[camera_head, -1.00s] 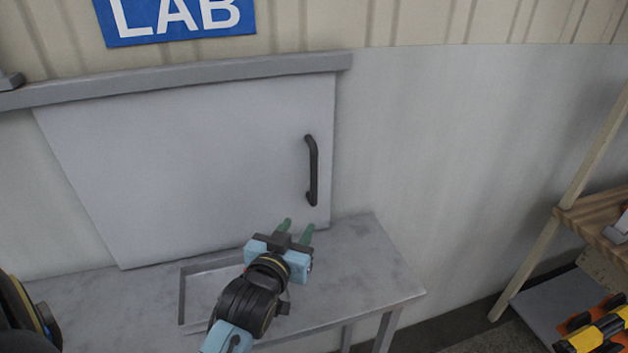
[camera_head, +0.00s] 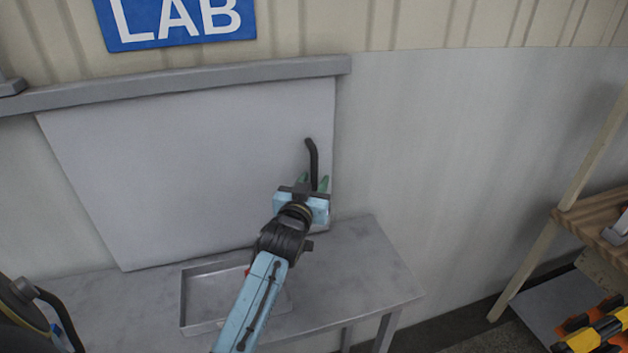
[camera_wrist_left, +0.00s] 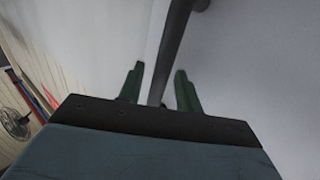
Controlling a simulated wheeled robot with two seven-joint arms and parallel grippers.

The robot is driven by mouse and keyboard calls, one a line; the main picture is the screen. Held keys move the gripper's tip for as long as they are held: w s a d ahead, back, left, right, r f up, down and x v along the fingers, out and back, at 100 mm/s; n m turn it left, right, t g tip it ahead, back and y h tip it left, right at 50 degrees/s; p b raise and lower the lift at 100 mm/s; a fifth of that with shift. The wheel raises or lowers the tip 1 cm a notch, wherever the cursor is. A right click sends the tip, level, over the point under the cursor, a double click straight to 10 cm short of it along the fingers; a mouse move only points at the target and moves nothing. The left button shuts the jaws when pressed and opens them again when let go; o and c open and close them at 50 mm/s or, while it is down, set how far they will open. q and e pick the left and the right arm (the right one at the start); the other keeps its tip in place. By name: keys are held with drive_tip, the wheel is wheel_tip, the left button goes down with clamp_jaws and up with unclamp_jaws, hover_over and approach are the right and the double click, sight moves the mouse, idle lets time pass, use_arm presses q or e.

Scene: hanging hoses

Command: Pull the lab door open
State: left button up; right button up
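The lab door (camera_head: 190,160) is a flat pale grey panel under a grey rail, below a blue LAB sign (camera_head: 175,20). Its black vertical bar handle (camera_head: 313,158) is near the right edge; the lower part is hidden behind my gripper. My left gripper (camera_head: 313,184) is at the lower part of the handle. In the left wrist view the black handle (camera_wrist_left: 172,45) runs down between the two green fingers (camera_wrist_left: 158,88), which are open with gaps on both sides. My right gripper is not seen in the head view.
A grey table (camera_head: 365,265) stands in front of the door, with a shallow metal tray (camera_head: 184,300) on it below my left arm. A wooden shelf (camera_head: 590,215) with yellow and black items stands at the right. The wall right of the door is clear.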

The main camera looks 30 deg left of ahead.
use_arm(q)
drive_tip(key=shift+w+a, duration=0.1)
drive_tip(key=shift+w, duration=0.25)
drive_tip(key=shift+c, duration=0.2)
clamp_jaws()
